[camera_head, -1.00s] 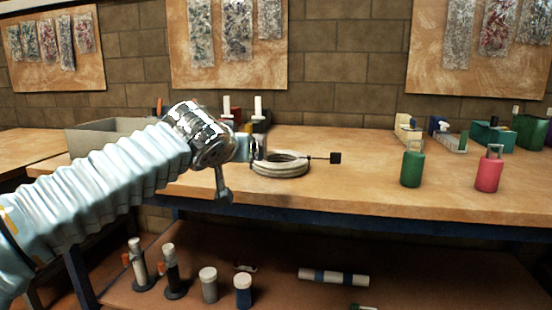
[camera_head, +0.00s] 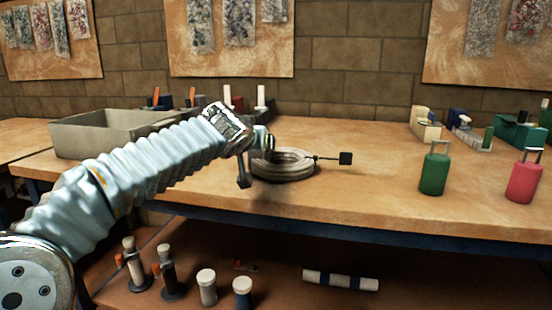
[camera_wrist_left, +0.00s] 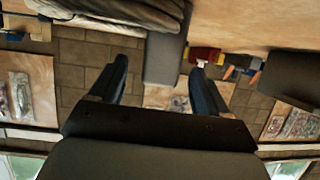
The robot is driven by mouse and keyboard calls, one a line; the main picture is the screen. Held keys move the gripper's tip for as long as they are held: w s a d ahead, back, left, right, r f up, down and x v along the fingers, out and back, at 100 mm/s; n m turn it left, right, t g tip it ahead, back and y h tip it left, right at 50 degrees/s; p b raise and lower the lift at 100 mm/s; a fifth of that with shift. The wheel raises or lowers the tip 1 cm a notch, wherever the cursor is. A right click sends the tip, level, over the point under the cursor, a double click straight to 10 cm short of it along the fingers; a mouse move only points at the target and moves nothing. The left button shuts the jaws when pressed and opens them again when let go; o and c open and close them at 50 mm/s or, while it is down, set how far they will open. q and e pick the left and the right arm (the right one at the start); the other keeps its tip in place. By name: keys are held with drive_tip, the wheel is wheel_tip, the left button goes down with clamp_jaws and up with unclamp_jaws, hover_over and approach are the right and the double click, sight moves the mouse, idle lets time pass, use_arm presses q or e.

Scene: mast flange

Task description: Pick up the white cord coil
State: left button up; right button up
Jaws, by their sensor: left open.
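The white cord coil (camera_head: 283,165) lies flat on the workbench near its front edge, as a pale grey-white ring. My right gripper is not in view.
A grey bin (camera_head: 100,135) stands at the left of the workbench (camera_head: 370,190). Several containers stand on the lower shelf. The bench between coil and green bottle is mostly clear.

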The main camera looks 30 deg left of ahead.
sight(283, 153)
use_arm(q)
drive_tip(key=x, duration=0.2)
drive_tip(key=p+x, duration=0.1)
drive_tip(key=x, duration=0.2)
drive_tip(key=shift+f, duration=0.45)
drive_tip(key=c, duration=1.3)
